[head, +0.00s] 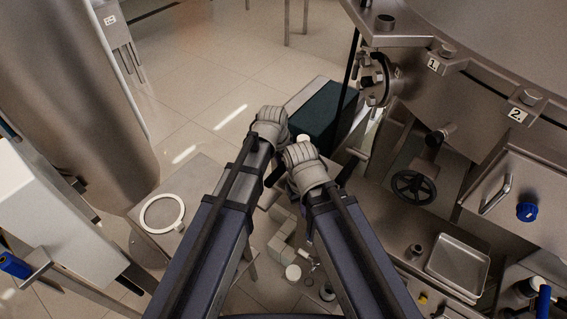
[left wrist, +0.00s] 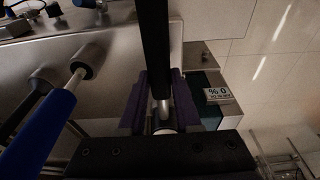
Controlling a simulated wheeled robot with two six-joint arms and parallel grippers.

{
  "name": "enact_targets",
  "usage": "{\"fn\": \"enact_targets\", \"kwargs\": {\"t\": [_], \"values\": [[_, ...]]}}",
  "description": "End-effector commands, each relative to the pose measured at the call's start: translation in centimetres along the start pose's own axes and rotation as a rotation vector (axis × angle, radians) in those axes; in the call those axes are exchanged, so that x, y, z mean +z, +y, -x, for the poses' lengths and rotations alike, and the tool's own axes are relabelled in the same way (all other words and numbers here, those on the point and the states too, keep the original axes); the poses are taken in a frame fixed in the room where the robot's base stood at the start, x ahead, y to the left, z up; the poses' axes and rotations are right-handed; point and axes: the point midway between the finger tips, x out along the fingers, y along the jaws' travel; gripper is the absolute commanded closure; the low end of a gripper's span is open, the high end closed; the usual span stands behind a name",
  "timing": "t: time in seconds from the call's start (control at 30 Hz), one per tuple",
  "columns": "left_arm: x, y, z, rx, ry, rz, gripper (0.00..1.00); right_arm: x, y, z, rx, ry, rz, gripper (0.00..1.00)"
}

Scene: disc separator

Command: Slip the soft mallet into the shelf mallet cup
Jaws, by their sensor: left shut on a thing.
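My left gripper (head: 270,123) is the higher one, seen from behind, with its fingers hidden in the head view. In the left wrist view its purple fingers (left wrist: 160,108) are shut around a black handle with a short metal shaft and a pale round end, apparently the soft mallet (left wrist: 152,40). My right gripper (head: 303,163) is just below and right of it; its fingers are hidden. A blue-handled tool (left wrist: 45,130) with a metal shaft meets a grey cylinder (left wrist: 92,57) in the left wrist view. I cannot tell which part is the shelf mallet cup.
A small metal cylinder (head: 414,252) and a shallow metal tray (head: 458,264) are at the right. A handwheel (head: 414,186) and the big machine (head: 480,50) stand right of my grippers. A side table (head: 195,180) carries a ring (head: 162,213). Tiled floor is open behind.

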Motion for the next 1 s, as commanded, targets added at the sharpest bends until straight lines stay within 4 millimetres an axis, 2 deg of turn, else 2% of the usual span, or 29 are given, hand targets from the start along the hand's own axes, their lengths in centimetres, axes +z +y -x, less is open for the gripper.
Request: {"fn": "enact_targets", "kwargs": {"t": [0.07, 0.1, 0.4, 1.0], "values": [[-0.02, -0.05, -0.34, -0.001, 0.003, 0.001, 1.00, -0.02, -0.03, -0.34, 0.000, 0.000, 0.000, 1.00], [-0.04, -0.05, -0.25, -0.001, 0.003, 0.001, 0.66, -0.01, -0.02, -0.25, 0.000, 0.000, 0.000, 1.00], [-0.01, -0.03, -0.20, -0.001, 0.001, 0.000, 0.33, -0.01, -0.02, -0.20, 0.000, 0.000, 0.000, 1.00], [0.21, 0.00, -0.18, 0.000, 0.001, 0.000, 0.33, -0.01, -0.02, -0.22, 0.000, 0.000, 0.000, 1.00]]}}
